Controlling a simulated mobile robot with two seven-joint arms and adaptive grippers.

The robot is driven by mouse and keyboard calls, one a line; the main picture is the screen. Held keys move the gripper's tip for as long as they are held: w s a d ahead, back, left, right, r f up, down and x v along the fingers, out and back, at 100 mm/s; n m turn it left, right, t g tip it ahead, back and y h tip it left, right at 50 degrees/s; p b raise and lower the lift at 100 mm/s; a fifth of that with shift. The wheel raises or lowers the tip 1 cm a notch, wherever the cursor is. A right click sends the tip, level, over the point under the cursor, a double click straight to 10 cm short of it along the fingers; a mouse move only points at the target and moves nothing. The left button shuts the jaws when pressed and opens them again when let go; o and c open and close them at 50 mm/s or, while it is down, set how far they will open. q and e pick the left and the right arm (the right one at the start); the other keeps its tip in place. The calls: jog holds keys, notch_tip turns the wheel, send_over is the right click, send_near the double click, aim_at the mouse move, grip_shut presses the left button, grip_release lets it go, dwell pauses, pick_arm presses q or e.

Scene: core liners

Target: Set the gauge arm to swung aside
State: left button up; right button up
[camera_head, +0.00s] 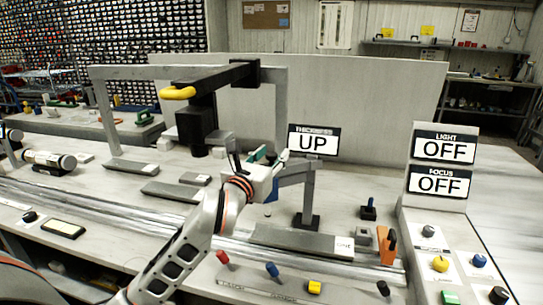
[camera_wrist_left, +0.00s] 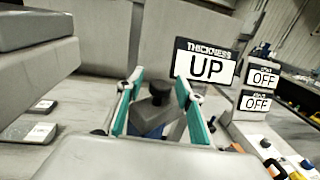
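The gauge arm (camera_head: 296,171) is a grey bar on an upright post with a dark foot, below the THICKNESS sign (camera_head: 313,142), which reads UP. It reaches left from the post toward my left gripper (camera_head: 262,160). In the left wrist view my left gripper (camera_wrist_left: 157,102) is open. Its teal-padded fingers stand on either side of a dark knob-like top (camera_wrist_left: 153,98) with a blue part below it. Gaps seem to show between the fingers and this part. In the head view my gripper hides most of it; a bit of blue shows beneath. My right gripper is not in view.
A grey gantry (camera_head: 185,72) with a black beam and yellow handle (camera_head: 178,93) stands left of the gripper. A control panel (camera_head: 440,170) reads LIGHT OFF and FOCUS OFF. An orange-handled part (camera_head: 387,246) and coloured knobs lie at the right front. A long rail crosses the bench.

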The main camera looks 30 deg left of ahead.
pick_arm(q)
jog(key=shift+s, duration=0.2)
jog(key=s, duration=0.7)
jog(key=shift+d, duration=0.4)
